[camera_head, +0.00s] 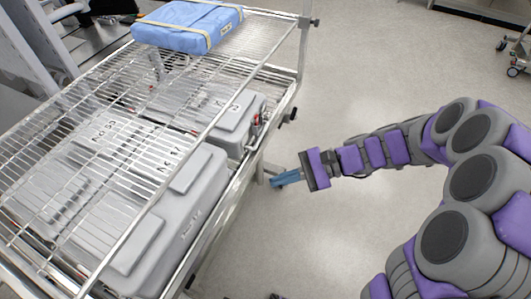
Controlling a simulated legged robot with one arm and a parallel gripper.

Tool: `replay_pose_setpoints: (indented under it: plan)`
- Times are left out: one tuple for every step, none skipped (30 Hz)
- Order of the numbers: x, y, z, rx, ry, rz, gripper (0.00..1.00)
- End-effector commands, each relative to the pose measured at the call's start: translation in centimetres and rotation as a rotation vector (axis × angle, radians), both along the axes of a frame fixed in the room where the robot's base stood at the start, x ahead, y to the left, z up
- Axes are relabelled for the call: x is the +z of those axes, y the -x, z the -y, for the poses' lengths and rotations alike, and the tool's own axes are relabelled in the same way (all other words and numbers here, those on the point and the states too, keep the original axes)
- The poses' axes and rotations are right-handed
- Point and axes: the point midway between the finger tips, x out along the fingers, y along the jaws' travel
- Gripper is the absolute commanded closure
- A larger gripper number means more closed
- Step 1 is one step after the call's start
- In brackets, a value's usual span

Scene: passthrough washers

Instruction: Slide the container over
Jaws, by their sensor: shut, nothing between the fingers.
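A large grey lidded container (185,217) lies on the lower level of a wire-rack cart, partly under the wire shelf. A smaller grey container (238,124) with black lettering and a red-marked latch sits behind it, near the cart's right edge. More grey containers show through the wires to the left. My gripper (274,184), with blue fingers, is shut and empty. It is just right of the cart's right side, apart from the containers, pointing left toward them.
A wire shelf (100,97) covers much of the containers. A blue wrapped pack (187,26) lies on it at the back. The cart's metal corner post (303,45) stands at the back right. The floor (370,60) right of the cart is clear. A wheeled stand (513,71) is at far right.

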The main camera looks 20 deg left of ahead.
Motion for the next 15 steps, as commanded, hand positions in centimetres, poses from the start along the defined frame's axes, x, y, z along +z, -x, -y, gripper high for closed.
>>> replay_pose_setpoints:
  plan:
    - [-0.9,-1.2,-1.0,-0.034,-0.023,-0.052,1.0]
    - [-1.3,-2.0,-1.4,-0.057,-0.039,-0.077,1.0]
    - [-1.9,-3.1,-1.9,-0.09,-0.058,-0.111,1.0]
    - [-2.5,-3.9,-2.3,-0.115,-0.071,-0.135,1.0]
    - [-2.9,-4.7,-2.6,-0.139,-0.084,-0.159,1.0]
    - [-3.8,-5.8,-3.0,-0.174,-0.101,-0.194,1.0]
    - [-4.3,-6.6,-3.2,-0.201,-0.114,-0.219,1.0]
    - [-5.0,-7.4,-3.4,-0.228,-0.126,-0.243,1.0]
    - [-5.9,-8.5,-3.4,-0.263,-0.14,-0.279,1.0]
    - [-6.6,-9.3,-3.4,-0.29,-0.152,-0.302,1.0]
    - [-7.3,-10.2,-3.3,-0.319,-0.163,-0.324,1.0]
    - [-8.5,-11.3,-3.0,-0.358,-0.177,-0.357,1.0]
    - [-9.3,-12.0,-2.9,-0.386,-0.185,-0.377,1.0]
    - [-10.2,-12.8,-2.8,-0.416,-0.193,-0.401,1.0]
    - [-11.5,-13.7,-2.4,-0.455,-0.203,-0.432,1.0]
